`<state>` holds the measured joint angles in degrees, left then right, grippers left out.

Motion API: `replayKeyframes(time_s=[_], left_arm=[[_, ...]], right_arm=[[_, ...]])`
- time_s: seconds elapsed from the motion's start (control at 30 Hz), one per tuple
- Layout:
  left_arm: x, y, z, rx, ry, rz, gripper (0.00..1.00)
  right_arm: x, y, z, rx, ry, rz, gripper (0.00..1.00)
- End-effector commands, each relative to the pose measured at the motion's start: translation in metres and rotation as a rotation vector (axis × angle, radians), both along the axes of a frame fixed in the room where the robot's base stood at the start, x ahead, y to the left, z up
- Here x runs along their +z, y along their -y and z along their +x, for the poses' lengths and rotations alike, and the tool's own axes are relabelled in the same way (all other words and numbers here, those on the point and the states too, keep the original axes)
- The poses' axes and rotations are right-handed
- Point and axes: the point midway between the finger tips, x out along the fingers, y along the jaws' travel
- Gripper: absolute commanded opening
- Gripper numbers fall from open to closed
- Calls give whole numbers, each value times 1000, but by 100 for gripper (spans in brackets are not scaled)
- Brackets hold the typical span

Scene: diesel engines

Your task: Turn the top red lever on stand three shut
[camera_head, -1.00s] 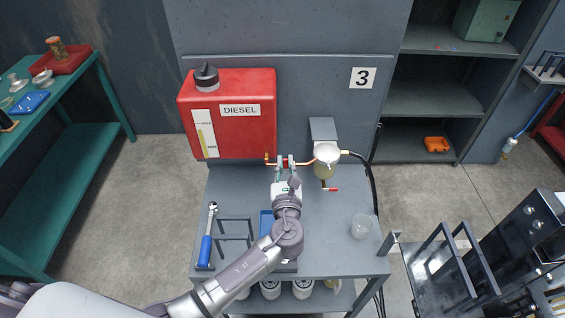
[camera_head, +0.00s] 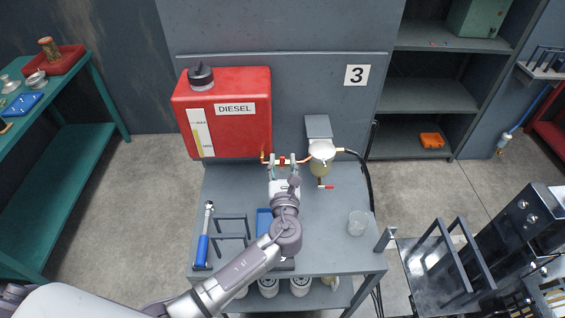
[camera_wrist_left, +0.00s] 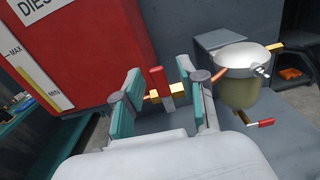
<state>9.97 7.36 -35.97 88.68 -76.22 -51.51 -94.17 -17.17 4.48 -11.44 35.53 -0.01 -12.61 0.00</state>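On stand three, a red tank marked DIESEL (camera_head: 240,135) feeds a pipe to a filter with a clear bowl (camera_head: 320,168). In the left wrist view the top red lever (camera_wrist_left: 156,78) stands upright on a brass valve (camera_wrist_left: 163,94), between the tank and the filter (camera_wrist_left: 240,92). My left gripper (camera_head: 282,161) is open at this valve. Its two teal-padded fingers, seen in the left wrist view (camera_wrist_left: 165,88), stand either side of the lever with gaps showing. A second red lever (camera_head: 326,187) sits below the filter bowl. My right gripper is not in view.
The grey stand (camera_head: 335,255) carries a blue-handled wrench (camera_head: 203,240), a small dark rack (camera_head: 232,232) and a clear cup (camera_head: 357,223). A black hose (camera_head: 371,180) runs down its right side. A teal bench (camera_head: 75,165) stands left. Grey shelves (camera_head: 430,100) stand back right.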

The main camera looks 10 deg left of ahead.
Motion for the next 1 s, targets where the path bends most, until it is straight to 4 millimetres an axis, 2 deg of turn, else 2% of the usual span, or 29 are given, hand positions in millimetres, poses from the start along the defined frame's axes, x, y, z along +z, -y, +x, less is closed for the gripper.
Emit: replayKeyframes(time_s=[0.27,0.37,0.7,0.83,1.0], left_arm=[[0,1,-5,0,1,-2,41],[-1,5,-18,-1,0,-2,41],[-1,25,-86,-1,-3,-2,41],[-1,30,-104,0,-2,-1,41],[0,33,-114,0,-1,0,41]], right_arm=[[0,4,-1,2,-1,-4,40],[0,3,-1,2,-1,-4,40],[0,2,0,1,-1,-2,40],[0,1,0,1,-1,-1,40],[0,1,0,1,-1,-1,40]])
